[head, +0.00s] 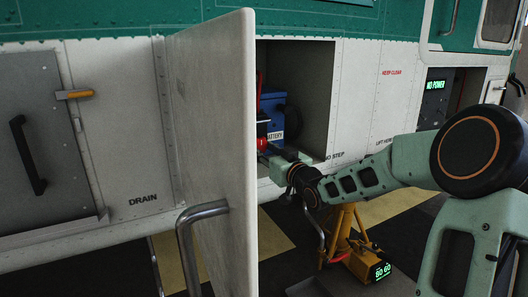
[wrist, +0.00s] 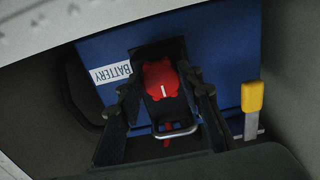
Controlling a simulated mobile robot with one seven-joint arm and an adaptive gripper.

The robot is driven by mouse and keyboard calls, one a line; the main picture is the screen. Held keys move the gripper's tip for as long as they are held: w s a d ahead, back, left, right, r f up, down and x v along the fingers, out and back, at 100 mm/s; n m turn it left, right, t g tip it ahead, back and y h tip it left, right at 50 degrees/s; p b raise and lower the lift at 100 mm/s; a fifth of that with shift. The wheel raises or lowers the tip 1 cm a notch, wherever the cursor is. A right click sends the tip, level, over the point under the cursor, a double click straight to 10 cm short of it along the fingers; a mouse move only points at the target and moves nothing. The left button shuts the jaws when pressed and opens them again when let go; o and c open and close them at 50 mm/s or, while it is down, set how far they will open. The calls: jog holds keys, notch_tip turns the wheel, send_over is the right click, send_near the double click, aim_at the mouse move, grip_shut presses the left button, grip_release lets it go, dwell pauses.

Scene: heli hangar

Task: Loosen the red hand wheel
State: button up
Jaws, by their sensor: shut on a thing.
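The red hand wheel (wrist: 160,79) sits on a black mount at the front of the blue battery box. It is a lobed knob with a white mark on its face. My gripper (wrist: 158,80) has one finger on each side of the wheel and is shut on it. In the head view my gripper (head: 267,148) reaches into the open bay, and a small part of the red wheel (head: 262,143) shows at its tip. The blue battery (head: 276,115) with a white BATTERY label stands in the bay. The wheel's far side is hidden.
The open bay door (head: 215,150) stands left of my arm, with a metal handle. The bay walls lie close around the battery. A yellow-tipped lever (wrist: 252,96) is right of the wheel in the wrist view. A yellow stand (head: 350,240) is below my arm.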

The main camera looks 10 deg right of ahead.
dwell(0.3)
jog(key=o, duration=1.2)
jog(key=shift+c, duration=0.2)
jog(key=v, duration=1.2)
jog(key=shift+r, duration=0.1)
